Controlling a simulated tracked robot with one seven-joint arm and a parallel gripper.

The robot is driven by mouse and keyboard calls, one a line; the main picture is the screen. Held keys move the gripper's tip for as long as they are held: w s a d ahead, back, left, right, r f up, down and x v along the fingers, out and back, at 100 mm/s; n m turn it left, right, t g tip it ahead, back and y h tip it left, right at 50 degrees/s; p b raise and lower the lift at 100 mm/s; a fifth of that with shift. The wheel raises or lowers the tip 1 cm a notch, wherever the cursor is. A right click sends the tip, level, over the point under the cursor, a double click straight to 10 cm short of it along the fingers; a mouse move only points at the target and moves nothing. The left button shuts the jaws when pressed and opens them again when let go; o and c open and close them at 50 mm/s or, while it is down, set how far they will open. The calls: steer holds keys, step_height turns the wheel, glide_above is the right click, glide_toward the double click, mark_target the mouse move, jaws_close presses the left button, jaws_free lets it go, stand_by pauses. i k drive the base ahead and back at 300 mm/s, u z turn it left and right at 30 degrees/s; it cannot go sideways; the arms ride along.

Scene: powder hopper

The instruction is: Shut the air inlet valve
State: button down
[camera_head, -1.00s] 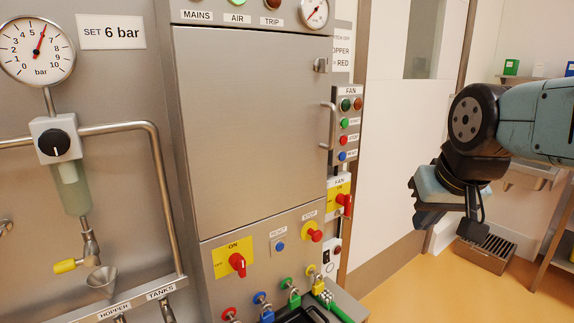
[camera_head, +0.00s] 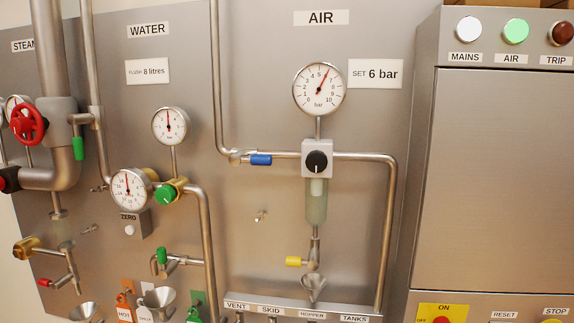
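The blue-handled valve (camera_head: 261,160) sits on the air pipe under the AIR sign (camera_head: 321,17), at the pipe's lower bend. Its blue handle lies level, in line with the horizontal pipe. To its right is the regulator (camera_head: 317,161) with a black knob and a clear bowl below. The round gauge (camera_head: 319,89) above the regulator has its needle pointing up and slightly right. A small yellow-handled drain valve (camera_head: 294,261) hangs below the bowl, above a metal funnel. My gripper is not in view now.
To the left is the WATER section with a green knob (camera_head: 166,194), and further left a red handwheel (camera_head: 28,124) on a thick pipe. A label rail (camera_head: 302,312) runs below the air unit. A steel cabinet (camera_head: 490,180) stands at the right.

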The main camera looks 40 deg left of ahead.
mark_target(236, 159)
steer(key=z, duration=1.35)
steer(key=i, duration=0.1)
steer(key=u, duration=3.3)
steer(key=i, duration=0.1)
steer(key=u, duration=0.1)
steer(key=k, duration=0.8)
steer(key=u, duration=0.25)
steer(key=i, duration=0.8)
steer(key=z, duration=0.1)
